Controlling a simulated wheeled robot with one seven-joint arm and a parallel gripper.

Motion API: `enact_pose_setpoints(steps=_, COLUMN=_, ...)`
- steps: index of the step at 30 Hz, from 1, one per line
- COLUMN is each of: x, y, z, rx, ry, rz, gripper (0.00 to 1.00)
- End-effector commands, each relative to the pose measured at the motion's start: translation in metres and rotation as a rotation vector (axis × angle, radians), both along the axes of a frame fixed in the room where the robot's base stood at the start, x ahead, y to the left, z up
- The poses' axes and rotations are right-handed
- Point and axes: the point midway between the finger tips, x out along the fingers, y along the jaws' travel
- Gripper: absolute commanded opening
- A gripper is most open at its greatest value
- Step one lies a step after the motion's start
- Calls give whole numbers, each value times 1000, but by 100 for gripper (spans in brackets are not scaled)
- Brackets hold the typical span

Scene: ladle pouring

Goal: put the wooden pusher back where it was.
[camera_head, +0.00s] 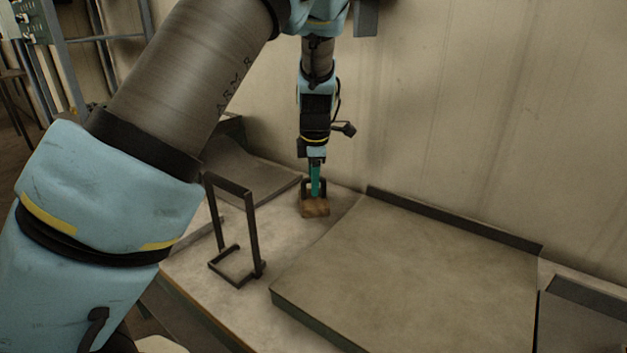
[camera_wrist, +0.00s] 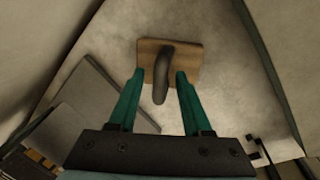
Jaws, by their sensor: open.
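The wooden pusher (camera_head: 314,206) is a small wooden block with a dark handle. It stands on the pale table between two grey raised slabs. In the wrist view its wooden block (camera_wrist: 190,61) and dark curved handle (camera_wrist: 161,74) lie ahead of my fingers. My gripper (camera_head: 315,190) points down over the pusher, with teal fingers. In the wrist view my gripper (camera_wrist: 158,78) is open, one finger on each side of the handle. I cannot tell whether a finger touches it.
A thin dark metal frame stand (camera_head: 249,232) stands on the table left of the pusher. A large grey slab (camera_head: 410,270) with a raised back edge lies to the right. A smaller grey slab (camera_head: 245,170) lies behind left. A plain wall (camera_head: 480,120) rises close behind.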

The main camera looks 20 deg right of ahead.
Motion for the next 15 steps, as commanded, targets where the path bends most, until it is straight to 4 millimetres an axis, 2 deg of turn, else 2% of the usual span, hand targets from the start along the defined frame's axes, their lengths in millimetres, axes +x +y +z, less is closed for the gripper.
enact_pose_setpoints(steps=8, x=0, y=0, z=7, rx=-1, ry=-2, rz=-1, gripper=49)
enact_pose_setpoints(steps=11, x=-4, y=-1, z=19, rx=-3, ry=-2, rz=-4, gripper=49)
enact_pose_setpoints(steps=15, x=-9, y=1, z=47, rx=-4, ry=-2, rz=-4, gripper=49)
